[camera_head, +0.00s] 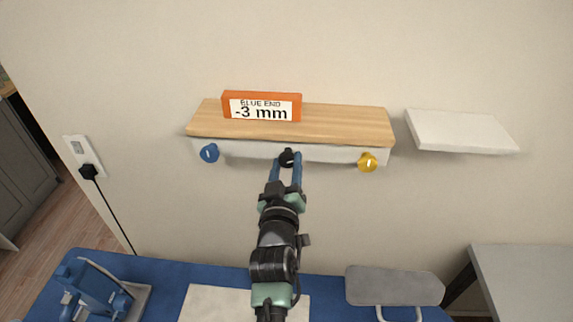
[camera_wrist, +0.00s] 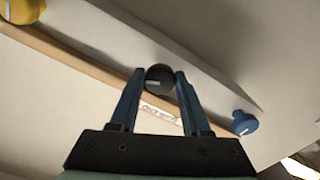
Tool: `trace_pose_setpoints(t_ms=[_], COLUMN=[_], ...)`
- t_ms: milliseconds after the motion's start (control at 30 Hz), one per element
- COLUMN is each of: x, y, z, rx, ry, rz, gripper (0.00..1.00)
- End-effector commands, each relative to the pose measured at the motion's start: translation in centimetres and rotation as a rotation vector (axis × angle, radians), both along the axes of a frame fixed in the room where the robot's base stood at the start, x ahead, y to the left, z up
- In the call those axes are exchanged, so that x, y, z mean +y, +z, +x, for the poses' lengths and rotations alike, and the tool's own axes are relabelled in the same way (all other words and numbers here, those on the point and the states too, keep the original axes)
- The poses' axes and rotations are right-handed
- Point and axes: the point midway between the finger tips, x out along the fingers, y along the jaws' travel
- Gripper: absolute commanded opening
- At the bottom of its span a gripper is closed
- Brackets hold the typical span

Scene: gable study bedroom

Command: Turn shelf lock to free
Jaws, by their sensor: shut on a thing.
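A wooden shelf (camera_head: 340,120) with a white front rail (camera_head: 330,152) is fixed to the wall. A black lock knob (camera_head: 287,157) sits at the middle of the rail. My gripper (camera_head: 288,163) reaches up from below with its blue fingers on either side of the knob, shut on it. In the wrist view the black knob (camera_wrist: 159,78) is between the fingertips of my gripper (camera_wrist: 160,85), with a small light mark on its face. A blue knob (camera_head: 209,153) is at the rail's left end and a yellow knob (camera_head: 367,161) at its right end.
An orange block (camera_head: 262,96) with a label reading "BLUE END -3 mm" stands on the shelf. A white shelf (camera_head: 462,131) is to the right. A wall socket (camera_head: 84,160) with a cord is at left. Below are a blue surface (camera_head: 170,270) and a grey chair (camera_head: 395,286).

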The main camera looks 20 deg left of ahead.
Motion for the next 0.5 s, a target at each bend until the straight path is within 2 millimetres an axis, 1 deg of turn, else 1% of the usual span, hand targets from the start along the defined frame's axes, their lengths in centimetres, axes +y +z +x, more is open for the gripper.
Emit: trace_pose_setpoints(t_ms=[500], x=[-0.15], y=[0.08], z=[0.03], rx=[-0.134], ry=[0.0], rz=[-0.476], gripper=[0.0])
